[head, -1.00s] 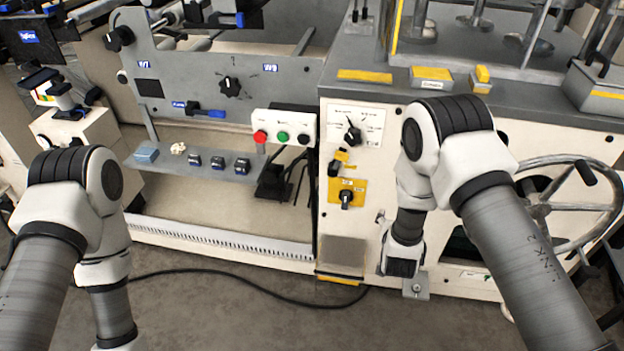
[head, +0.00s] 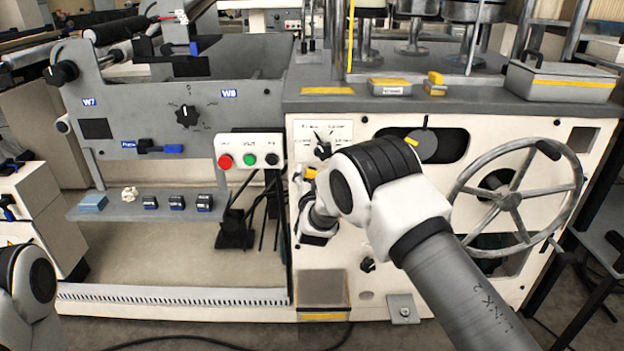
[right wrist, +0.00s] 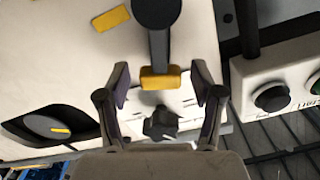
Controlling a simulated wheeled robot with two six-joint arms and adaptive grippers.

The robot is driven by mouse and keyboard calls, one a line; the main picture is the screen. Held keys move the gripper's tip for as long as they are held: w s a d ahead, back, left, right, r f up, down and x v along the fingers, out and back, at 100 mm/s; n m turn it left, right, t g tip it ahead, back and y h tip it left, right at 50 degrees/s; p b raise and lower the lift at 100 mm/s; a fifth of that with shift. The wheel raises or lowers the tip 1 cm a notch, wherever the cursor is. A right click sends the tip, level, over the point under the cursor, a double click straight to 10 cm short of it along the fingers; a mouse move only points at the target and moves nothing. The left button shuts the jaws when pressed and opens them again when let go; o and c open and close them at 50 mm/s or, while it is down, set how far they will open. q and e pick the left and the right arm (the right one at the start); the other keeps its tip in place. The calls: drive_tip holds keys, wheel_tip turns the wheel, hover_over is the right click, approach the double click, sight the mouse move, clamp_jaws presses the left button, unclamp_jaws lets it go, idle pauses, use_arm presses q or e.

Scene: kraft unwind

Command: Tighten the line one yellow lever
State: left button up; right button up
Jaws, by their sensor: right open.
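The yellow lever (head: 311,172) is on the cream machine front, below the black selector knob (head: 323,151); my right arm partly hides it in the head view. The right wrist view shows its yellow end (right wrist: 160,78) on a dark shaft from a round dark hub. My right gripper (right wrist: 160,73) is open, with one finger on each side of the yellow end and visible gaps. The selector knob also shows between the fingers, beyond the lever, in the right wrist view (right wrist: 160,123). My left gripper is out of view; only part of its arm shows.
A button box (head: 249,153) with red, green and black buttons sits left of the lever. A large handwheel (head: 513,200) stands out on the right. A grey shelf (head: 135,208) with small items is at the left. Another dark knob (head: 367,264) sits lower on the panel.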

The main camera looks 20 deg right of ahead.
drive_tip(key=shift+w+d, duration=0.1)
drive_tip(key=shift+w, duration=0.25)
clamp_jaws()
drive_tip(key=shift+d, duration=0.15)
drive_tip(key=m, duration=0.1)
drive_tip(key=d+m, duration=0.1)
drive_tip(key=f+m+b, duration=0.1)
drive_tip(key=shift+s+d+m, duration=0.3)
drive_tip(key=shift+s+d+f+m+b, duration=0.1)
drive_tip(key=shift+d+f+m+b, duration=0.5)
drive_tip(key=shift+m, duration=1.15)
drive_tip(key=shift+s+d+f+m+b, duration=0.15)
drive_tip(key=shift+f+m+b, duration=0.85)
drive_tip(key=shift+m, duration=0.8)
drive_tip(key=shift+s+d+f+m+b, duration=0.1)
drive_tip(key=shift+d+f+m+b, duration=0.5)
drive_tip(key=shift+m, duration=1.15)
drive_tip(key=shift+a+f, duration=0.2)
drive_tip(key=shift+f, duration=0.15)
